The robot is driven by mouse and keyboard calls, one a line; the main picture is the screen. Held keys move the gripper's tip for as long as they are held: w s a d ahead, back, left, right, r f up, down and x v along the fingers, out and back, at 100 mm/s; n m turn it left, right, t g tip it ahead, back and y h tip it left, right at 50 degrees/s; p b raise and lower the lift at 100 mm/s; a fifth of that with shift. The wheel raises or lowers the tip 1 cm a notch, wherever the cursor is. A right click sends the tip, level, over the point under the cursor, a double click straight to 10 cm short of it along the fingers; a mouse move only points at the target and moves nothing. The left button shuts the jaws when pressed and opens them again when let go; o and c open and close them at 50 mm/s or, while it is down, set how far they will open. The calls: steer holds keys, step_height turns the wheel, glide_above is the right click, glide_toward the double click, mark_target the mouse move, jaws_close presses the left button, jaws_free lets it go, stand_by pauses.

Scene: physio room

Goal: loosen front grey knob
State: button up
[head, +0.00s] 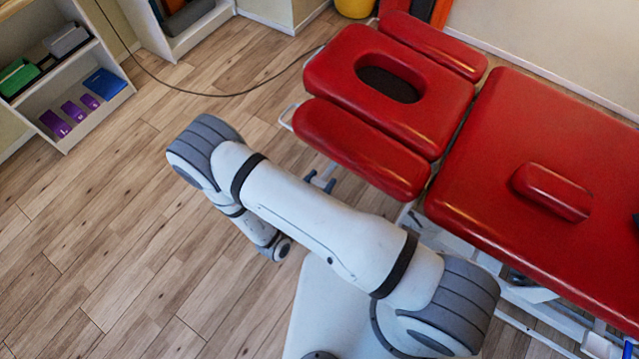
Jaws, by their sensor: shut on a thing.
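The treatment table has a red headrest (440,88) with an oval face hole and red armrest pads, the front one (360,148) being nearest my arm. A small blue-grey part (321,181) shows just below this front pad, partly cut off by my white arm. I cannot tell whether it is a knob or part of my gripper. No grey knob can be clearly made out. My arm crosses in front of the table's head end, and its wrist bends back beneath it. My gripper cannot be made out; the arm hides the area beyond the wrist.
A red main section (540,130) bears a small red cushion (552,192). A white metal frame shows below it. A dark cable (225,95) lies across the wooden floor. A white shelf (75,85) with boxes stands at the left. The floor at left is clear.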

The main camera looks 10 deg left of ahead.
steer(key=n+b, duration=0.1)
steer(key=n, duration=0.2)
steer(key=shift+f+n, duration=0.1)
steer(key=shift+n, duration=0.3)
steer(key=n+b, duration=0.1)
steer(key=n, duration=0.2)
steer(key=shift+n, duration=0.3)
steer(key=n, duration=0.6)
steer(key=shift+a+n, duration=0.1)
steer(key=shift+n, duration=0.2)
steer(key=shift+n, duration=0.3)
steer(key=o, duration=1)
steer(key=shift+s, duration=0.1)
steer(key=b+v, duration=0.1)
steer(key=v, duration=0.6)
steer(key=shift+s+a, duration=0.15)
steer(key=shift+s, duration=0.2)
